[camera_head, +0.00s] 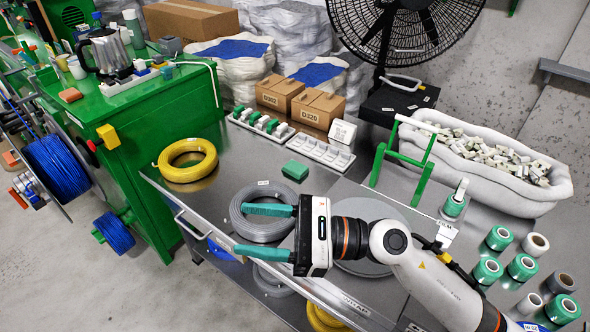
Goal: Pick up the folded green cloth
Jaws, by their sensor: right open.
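The folded green cloth (295,170) is a small flat green block on the metal table, behind the grey cable coil and in front of the white rack. My right gripper (241,230) reaches in from the right, with its two green fingers spread apart and pointing left. It is open, with nothing between its fingers, and appears above the grey coil (243,217), partly hiding it. The cloth lies apart from the gripper, farther back on the table. My left gripper is not in view.
A yellow coil (187,160) lies at the table's left. White racks (321,153) and cardboard boxes (316,108) stand behind the cloth. A green stand (404,150) and a white sack of small parts (490,165) are at right. Several tape rolls (522,266) stand at front right.

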